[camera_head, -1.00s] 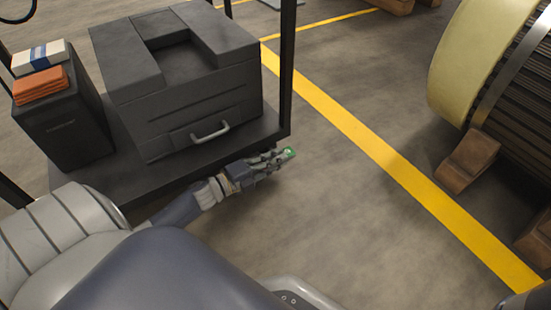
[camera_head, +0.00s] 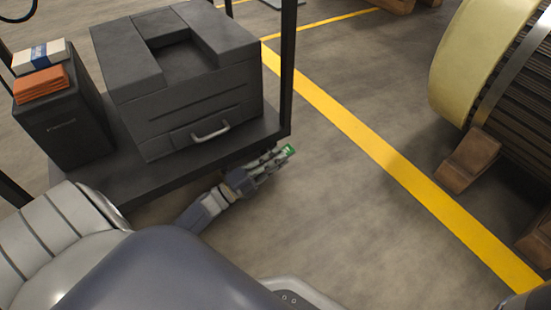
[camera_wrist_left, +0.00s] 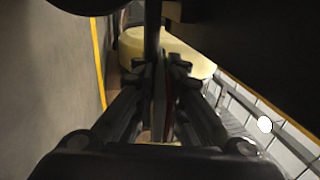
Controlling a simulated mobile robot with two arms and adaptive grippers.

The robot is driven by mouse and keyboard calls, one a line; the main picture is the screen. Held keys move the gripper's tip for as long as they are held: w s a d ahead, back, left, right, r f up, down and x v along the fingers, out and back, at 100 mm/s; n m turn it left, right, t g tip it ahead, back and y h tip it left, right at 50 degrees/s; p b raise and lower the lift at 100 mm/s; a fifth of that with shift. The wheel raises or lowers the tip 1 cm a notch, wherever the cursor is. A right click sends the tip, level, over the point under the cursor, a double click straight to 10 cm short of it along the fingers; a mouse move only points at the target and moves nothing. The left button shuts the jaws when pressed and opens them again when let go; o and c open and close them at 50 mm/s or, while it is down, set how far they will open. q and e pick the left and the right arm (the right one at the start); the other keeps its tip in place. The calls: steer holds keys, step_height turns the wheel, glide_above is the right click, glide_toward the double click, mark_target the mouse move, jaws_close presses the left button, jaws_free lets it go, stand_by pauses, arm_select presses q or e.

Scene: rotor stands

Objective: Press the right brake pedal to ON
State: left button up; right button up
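My left gripper (camera_head: 272,165) is low beside the front right corner of the dark cart, just below its shelf edge. A small green patch (camera_head: 289,150) with a pale mark shows at its fingertips; I cannot tell whether it belongs to a pedal. In the left wrist view the gripper's fingers (camera_wrist_left: 160,95) lie close together, with a thin reddish strip between them, and seem shut on nothing clear. No brake pedal can be clearly made out in either view. My right gripper is not in view.
The cart shelf (camera_head: 150,178) carries a dark machine with a grey handle (camera_head: 210,131) and a dark box (camera_head: 65,125) with cloths. Upright posts rise at its corners. A large drum (camera_head: 490,70) rests on wooden chocks at right. Floor (camera_head: 330,210) beside the yellow line is clear.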

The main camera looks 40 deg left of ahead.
arm_select(q)
steer(key=shift+o, duration=1.3)
steer(key=shift+s, duration=0.1)
steer(key=shift+s+a+f, duration=0.1)
steer(key=shift+s+a, duration=0.05)
steer(key=shift+s, duration=0.1)
steer(key=r+v, duration=0.1)
steer(key=v, duration=0.3)
steer(key=r+v, duration=0.1)
steer(key=v, duration=0.4)
steer(key=r+v, duration=0.1)
steer(key=v, duration=0.3)
steer(key=shift+v, duration=0.8)
